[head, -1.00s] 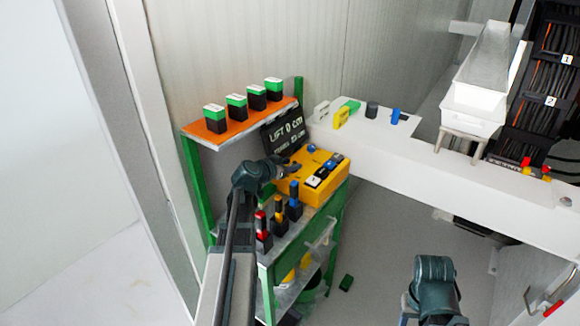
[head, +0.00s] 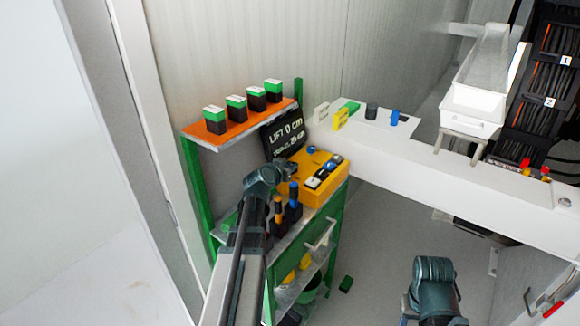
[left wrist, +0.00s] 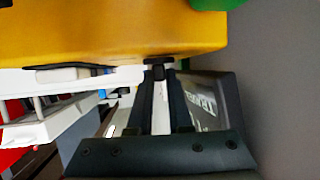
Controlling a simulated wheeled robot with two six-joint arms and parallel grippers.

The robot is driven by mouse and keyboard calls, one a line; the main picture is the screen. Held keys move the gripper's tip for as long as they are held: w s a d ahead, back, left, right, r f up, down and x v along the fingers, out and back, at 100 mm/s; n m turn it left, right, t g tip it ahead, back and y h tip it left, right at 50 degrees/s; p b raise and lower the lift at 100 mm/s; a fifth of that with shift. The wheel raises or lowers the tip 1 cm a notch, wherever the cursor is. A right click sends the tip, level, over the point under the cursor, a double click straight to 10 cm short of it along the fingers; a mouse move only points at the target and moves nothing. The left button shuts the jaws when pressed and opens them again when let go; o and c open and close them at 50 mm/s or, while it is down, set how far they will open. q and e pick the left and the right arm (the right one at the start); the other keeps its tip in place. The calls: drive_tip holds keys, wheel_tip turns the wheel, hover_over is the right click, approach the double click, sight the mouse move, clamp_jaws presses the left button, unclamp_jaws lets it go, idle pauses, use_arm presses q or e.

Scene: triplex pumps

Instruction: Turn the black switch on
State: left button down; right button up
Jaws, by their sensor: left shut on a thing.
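The yellow control box (head: 316,196) sits on the green cart, with blue, white and dark controls on top. It fills the upper part of the left wrist view (left wrist: 110,35). My left gripper (head: 292,167) is at the box's left side. In the left wrist view its long fingers are closed together on a small black piece, which looks like the black switch (left wrist: 158,73), at the edge of the yellow box. The fingers hide most of the switch, and I cannot tell its setting.
A black display (head: 284,137) reading "LIFT 0 cm" stands behind the box. An orange shelf (head: 215,135) holds several green-and-black blocks. Dark bottles with coloured tops (head: 294,205) stand close to my left arm. A white beam (head: 440,170) runs to the right.

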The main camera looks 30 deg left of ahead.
use_arm(q)
drive_tip(key=shift+n+y, duration=0.4)
drive_tip(key=shift+y, duration=0.1)
drive_tip(key=c, duration=0.8)
unclamp_jaws()
drive_tip(key=shift+c, duration=0.2)
drive_tip(key=p+v, duration=0.2)
drive_tip(key=v, duration=0.5)
drive_tip(key=shift+s+p, duration=0.25)
drive_tip(key=shift+p, duration=0.15)
drive_tip(key=shift+d+r, duration=0.1)
